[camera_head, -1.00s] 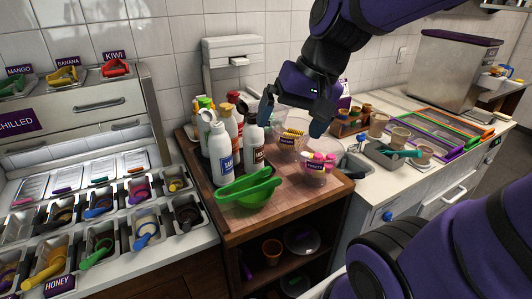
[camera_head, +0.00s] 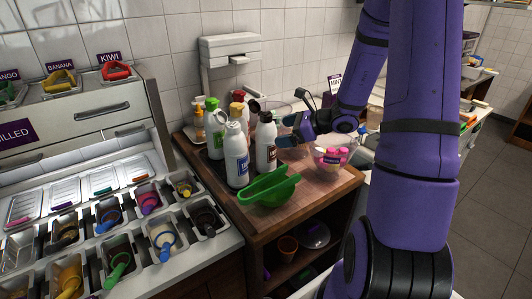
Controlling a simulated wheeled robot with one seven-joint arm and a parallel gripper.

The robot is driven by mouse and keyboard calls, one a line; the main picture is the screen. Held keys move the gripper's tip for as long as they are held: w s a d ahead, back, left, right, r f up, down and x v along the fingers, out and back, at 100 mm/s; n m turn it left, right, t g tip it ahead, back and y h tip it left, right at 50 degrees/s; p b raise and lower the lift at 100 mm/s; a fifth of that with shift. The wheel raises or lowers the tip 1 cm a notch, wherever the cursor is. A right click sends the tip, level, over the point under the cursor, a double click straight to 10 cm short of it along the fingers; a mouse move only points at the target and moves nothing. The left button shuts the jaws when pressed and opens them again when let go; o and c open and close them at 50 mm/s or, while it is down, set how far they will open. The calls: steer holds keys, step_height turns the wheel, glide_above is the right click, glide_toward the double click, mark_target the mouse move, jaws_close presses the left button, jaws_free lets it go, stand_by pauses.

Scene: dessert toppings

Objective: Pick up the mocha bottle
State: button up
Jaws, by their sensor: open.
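Several bottles stand grouped on the wooden counter. A white bottle with a dark brown label (camera_head: 265,147) stands at the right front of the group; it may be the mocha bottle, but its label is too small to read. A white bottle with a blue label (camera_head: 236,158) stands to its left. My gripper (camera_head: 284,131) is open, close to the right of the dark-labelled bottle near its upper part. The jaws look empty, and I cannot tell whether a finger touches the bottle.
A green scoop-like holder (camera_head: 268,187) lies in front of the bottles. A clear bowl of pink items (camera_head: 331,156) sits to the right, below my gripper. A bottle with a green cap (camera_head: 213,128) stands behind left. Topping bins (camera_head: 160,235) fill the left counter.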

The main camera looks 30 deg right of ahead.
mark_target(270, 141)
steer(key=w+d+f+m+t+h, duration=0.1)
steer(key=d+f+m+t, duration=0.1)
steer(key=d+f+m, duration=0.25)
steer(key=shift+n, duration=0.35)
steer(key=x, duration=1)
steer(key=shift+d+f, duration=0.25)
steer(key=shift+f, duration=0.15)
steer(key=shift+r, duration=0.1)
steer(key=c, duration=0.8)
